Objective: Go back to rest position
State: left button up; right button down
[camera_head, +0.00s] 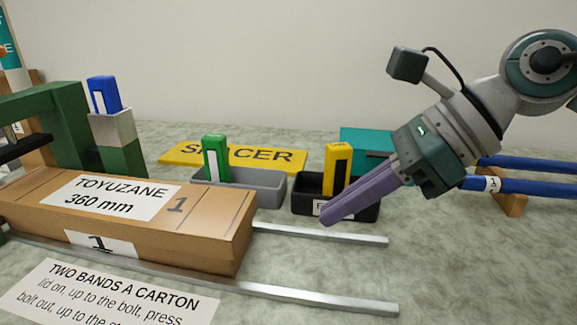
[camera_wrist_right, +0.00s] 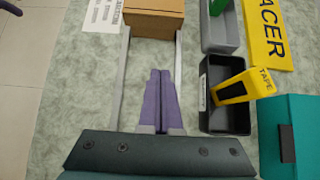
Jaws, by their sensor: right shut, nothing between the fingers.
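My right gripper (camera_head: 326,221) comes in from the right in the head view, its purple fingers slanting down to the left. The fingers are together with nothing between them. In the head view their tips overlap the front of the black bin. In the right wrist view the fingers (camera_wrist_right: 160,75) point up the picture, between the two metal rails, with the carton beyond their tips.
A brown carton (camera_head: 215,240) lies by the metal rails (camera_head: 345,302). A black bin (camera_head: 300,207) holds a yellow tape piece (camera_head: 338,168); a grey bin (camera_head: 262,190) holds a green one (camera_head: 214,158). Blue rods (camera_head: 535,188) and a teal box (camera_head: 362,143) are at right.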

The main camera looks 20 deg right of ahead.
jog(key=a+r+m+t+y+p, duration=0.2)
jog(key=a+r+y+p, duration=0.15)
jog(key=r, duration=0.35)
jog(key=a+r+m+t+y+p, duration=0.1)
jog(key=a+r+m+y+p, duration=0.2)
jog(key=r, duration=0.5)
notch_tip(320, 180, up, 12)
jog(key=w+m+t+h+p, duration=0.25)
jog(key=m+t+p, duration=0.45)
jog(key=m, duration=0.6)
jog(key=d+m+t+h+p, duration=0.35)
jog(key=d+m+h, duration=0.5)
jog(key=m, duration=0.65)
jog(key=s+d+f+m+g+h+p, duration=0.2)
jog(key=s+f+m+g+h+p, duration=0.3)
jog(key=s+m+g, duration=0.25)
jog(key=s+a+f+m+g+y+p, duration=0.25)
jog(key=s+m+g+p, duration=0.35)
jog(key=s, duration=1)
notch_tip(320, 180, up, 36)
jog(key=g+p, duration=0.1)
jog(key=p, duration=3.5)
jog(key=shift+w+a+r+n, duration=0.15)
jog(key=shift+w+r+n, duration=0.1)
jog(key=shift+w+n, duration=0.15)
